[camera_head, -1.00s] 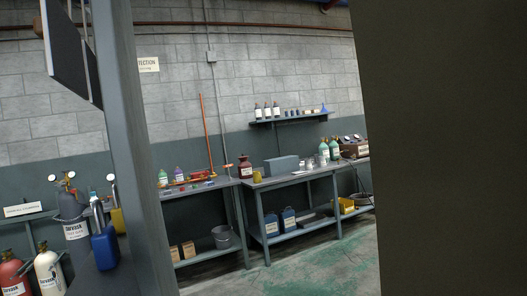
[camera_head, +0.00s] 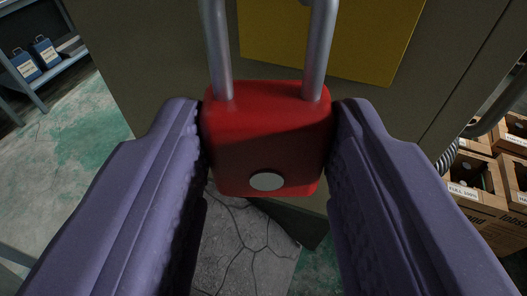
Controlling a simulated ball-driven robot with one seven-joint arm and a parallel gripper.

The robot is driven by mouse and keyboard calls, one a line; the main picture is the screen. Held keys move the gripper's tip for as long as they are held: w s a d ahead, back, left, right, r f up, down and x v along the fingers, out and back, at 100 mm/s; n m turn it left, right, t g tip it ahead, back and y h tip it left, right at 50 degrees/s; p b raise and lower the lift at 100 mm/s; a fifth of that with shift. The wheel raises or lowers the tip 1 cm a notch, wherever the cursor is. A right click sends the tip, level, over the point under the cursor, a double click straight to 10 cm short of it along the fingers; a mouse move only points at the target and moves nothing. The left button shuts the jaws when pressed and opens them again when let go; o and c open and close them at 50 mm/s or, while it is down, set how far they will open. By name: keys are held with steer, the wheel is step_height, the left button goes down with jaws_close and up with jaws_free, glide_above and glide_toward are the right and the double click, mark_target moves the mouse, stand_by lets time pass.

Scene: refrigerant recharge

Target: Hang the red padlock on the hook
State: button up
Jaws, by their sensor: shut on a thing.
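The red padlock (camera_head: 267,135) is in the middle of the head camera view. It has a red body with a round grey keyhole disc low on its face. Its grey metal shackle (camera_head: 318,50) rises upward and runs out of the top of the frame. My gripper (camera_head: 268,145) is shut on the padlock body, with one purple finger on each side. The padlock is upright in the jaws. No hook shows in this frame.
A dark olive cabinet-like panel (camera_head: 175,60) with a yellow plate (camera_head: 330,35) stands behind the padlock. Cardboard boxes (camera_head: 470,190) sit at the right beside a dark hose. A bench with blue containers (camera_head: 35,55) is at upper left. Cracked, green-stained floor (camera_head: 60,160) lies below.

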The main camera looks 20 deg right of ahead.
mark_target(323, 92)
steer(key=shift+w+d+b, duration=0.6)
steer(key=shift+w+d, duration=1.3)
steer(key=shift+d, duration=0.05)
steer(key=shift+f+b, duration=0.35)
steer(key=shift+f, duration=0.2)
steer(key=o, duration=1.1)
steer(key=shift+a, duration=0.1)
